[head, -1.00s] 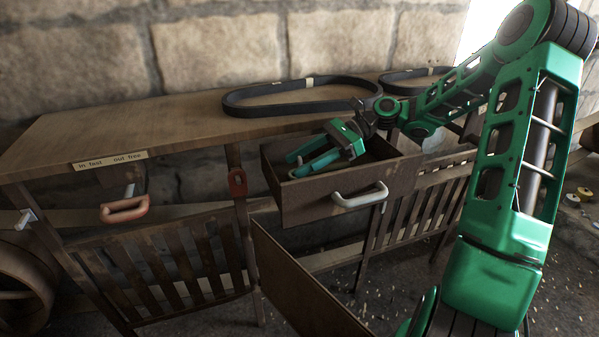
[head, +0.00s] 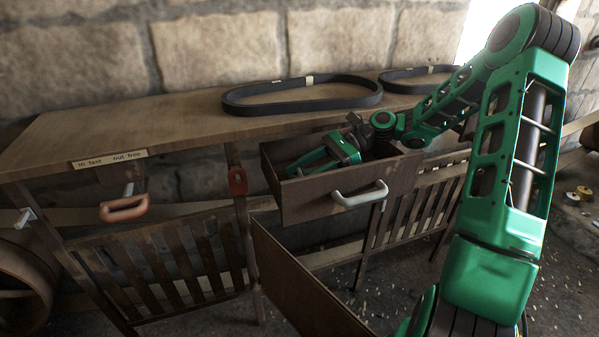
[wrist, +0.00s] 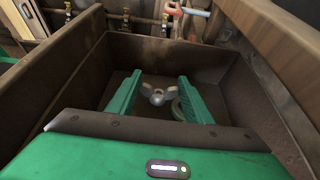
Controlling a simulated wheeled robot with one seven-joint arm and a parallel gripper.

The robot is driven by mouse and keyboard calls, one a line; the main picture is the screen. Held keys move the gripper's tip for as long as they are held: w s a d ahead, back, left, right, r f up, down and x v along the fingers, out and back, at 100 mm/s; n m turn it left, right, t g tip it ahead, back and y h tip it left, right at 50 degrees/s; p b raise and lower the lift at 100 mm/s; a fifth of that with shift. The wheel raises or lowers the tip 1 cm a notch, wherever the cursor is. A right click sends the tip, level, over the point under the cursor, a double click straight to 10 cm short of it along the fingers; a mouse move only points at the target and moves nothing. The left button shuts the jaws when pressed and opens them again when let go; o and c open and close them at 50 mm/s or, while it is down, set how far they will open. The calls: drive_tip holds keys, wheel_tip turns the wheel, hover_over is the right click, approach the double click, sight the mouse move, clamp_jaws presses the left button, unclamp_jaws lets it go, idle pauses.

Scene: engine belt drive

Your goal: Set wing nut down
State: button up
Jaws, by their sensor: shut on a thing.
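The wing nut (wrist: 157,95) is grey, with two raised wings, and sits between the finger ends in the wrist view. My gripper (wrist: 159,80) is shut on it, with one green finger on each side. In the head view my gripper (head: 305,163) is low inside the open drawer (head: 305,203), pointing left. The drawer's front wall hides the finger ends and the wing nut there. Whether the wing nut touches the drawer floor I cannot tell.
The drawer walls stand close around my gripper. Two black belts, one at the middle (head: 300,97) and one at the right (head: 418,78), lie on the bench top (head: 120,123).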

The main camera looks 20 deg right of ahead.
drive_tip(key=o, duration=1)
drive_tip(key=shift+o, duration=0.2)
drive_tip(key=shift+r, duration=0.25)
drive_tip(key=v, duration=1.2)
drive_tip(key=shift+r, duration=0.25)
drive_tip(key=shift+w, duration=0.1)
